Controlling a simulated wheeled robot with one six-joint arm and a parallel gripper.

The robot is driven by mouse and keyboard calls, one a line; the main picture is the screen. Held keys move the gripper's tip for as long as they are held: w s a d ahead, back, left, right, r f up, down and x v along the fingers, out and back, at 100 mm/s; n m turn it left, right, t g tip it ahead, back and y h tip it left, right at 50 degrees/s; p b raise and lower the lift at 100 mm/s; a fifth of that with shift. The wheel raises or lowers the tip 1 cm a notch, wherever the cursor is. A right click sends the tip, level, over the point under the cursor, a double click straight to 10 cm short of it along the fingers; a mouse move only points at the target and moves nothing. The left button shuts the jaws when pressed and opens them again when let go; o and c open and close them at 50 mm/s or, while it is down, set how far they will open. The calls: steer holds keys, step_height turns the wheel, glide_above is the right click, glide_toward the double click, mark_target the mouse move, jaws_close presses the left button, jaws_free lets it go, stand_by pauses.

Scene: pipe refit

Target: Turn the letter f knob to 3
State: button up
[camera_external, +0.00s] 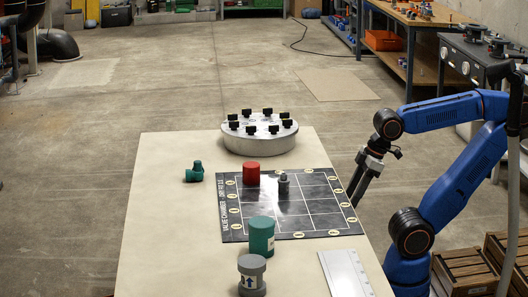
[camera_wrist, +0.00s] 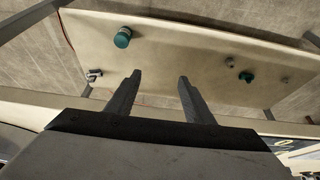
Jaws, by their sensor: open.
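A round silver disc (camera_external: 260,137) stands at the back of the cream table in the external view. Several black knobs (camera_external: 267,112) sit in a ring on it. Their letters and numbers are too small to read, so I cannot tell which is f or where it points. My gripper (camera_external: 353,203) is at the right edge of the table, pointing down, apart from the disc. In the wrist view my gripper (camera_wrist: 158,88) shows two fingers spread apart with nothing between them. The disc and knobs do not show clearly there.
A black grid mat (camera_external: 312,222) holds a red cylinder (camera_external: 251,172) and a grey fitting (camera_external: 284,188). A green cylinder (camera_external: 262,236), a grey flanged piece (camera_external: 251,273), a green fitting (camera_external: 195,173) and a white panel (camera_external: 345,272) are around it. A teal cylinder (camera_wrist: 122,38) shows in the wrist view.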

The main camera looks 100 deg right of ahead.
step_height(320, 180, up, 37)
steer(key=n+g+h, duration=0.4)
steer(key=n+g, duration=0.1)
steer(key=n, duration=1.3)
glide_above(273, 133)
steer(key=a, duration=0.6)
steer(key=shift+f, duration=2.7)
steer(key=x, duration=1.7)
steer(key=shift+d, duration=0.2)
steer(key=shift+c, duration=0.6)
steer(key=c, duration=0.9)
